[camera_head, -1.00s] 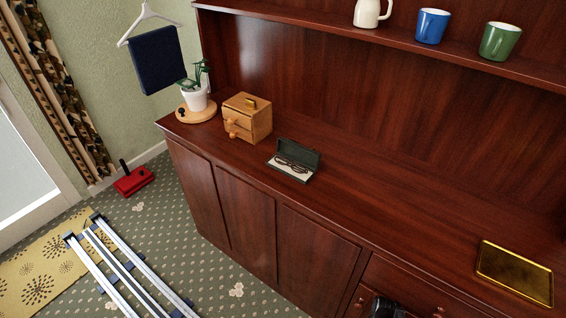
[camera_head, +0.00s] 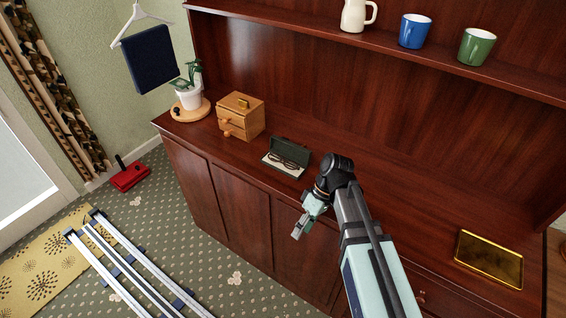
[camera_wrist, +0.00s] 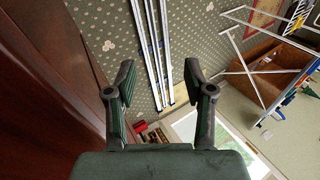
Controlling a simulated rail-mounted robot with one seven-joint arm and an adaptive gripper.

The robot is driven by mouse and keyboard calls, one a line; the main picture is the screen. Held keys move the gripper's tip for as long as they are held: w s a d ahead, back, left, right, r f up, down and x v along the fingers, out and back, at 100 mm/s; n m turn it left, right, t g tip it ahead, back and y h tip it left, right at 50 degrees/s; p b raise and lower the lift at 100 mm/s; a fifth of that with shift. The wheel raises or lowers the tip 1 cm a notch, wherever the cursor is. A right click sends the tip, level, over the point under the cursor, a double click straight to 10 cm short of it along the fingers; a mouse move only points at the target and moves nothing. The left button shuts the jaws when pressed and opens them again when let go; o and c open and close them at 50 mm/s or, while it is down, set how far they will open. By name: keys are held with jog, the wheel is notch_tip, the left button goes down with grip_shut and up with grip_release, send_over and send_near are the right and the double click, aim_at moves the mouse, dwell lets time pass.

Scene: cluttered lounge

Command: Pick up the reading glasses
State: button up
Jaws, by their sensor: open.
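The reading glasses (camera_head: 283,162) lie in an open dark green case (camera_head: 290,148) with a pale lining, on top of the dark wooden sideboard (camera_head: 390,220). The case lid stands up at the back. My gripper (camera_head: 297,235) hangs in front of the sideboard's front edge, to the right of and nearer than the case. In the wrist view my gripper (camera_wrist: 160,85) is open and empty, its two fingers spread apart. The glasses do not show in the wrist view.
A small wooden drawer box (camera_head: 240,117) and a potted plant (camera_head: 189,97) on a round board stand left of the case. A gold tray (camera_head: 489,258) lies at the right. A shelf with a jug (camera_head: 355,15) and mugs (camera_head: 415,31) runs above. Rails (camera_head: 130,265) lie on the floor.

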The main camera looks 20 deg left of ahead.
jog(key=w+a+r+t+b, duration=0.2)
jog(key=w+a+r+t, duration=0.25)
jog(key=w+r, duration=0.8)
jog(key=n+t+y, duration=0.1)
jog(key=t, duration=0.1)
send_near(283, 161)
jog(key=p+x, duration=0.3)
jog(key=shift+w+a+f, duration=0.15)
jog(key=shift+p+x, duration=1.15)
jog(key=shift+x, duration=1.55)
jog(key=shift+c, duration=0.4)
jog(key=c, duration=0.7)
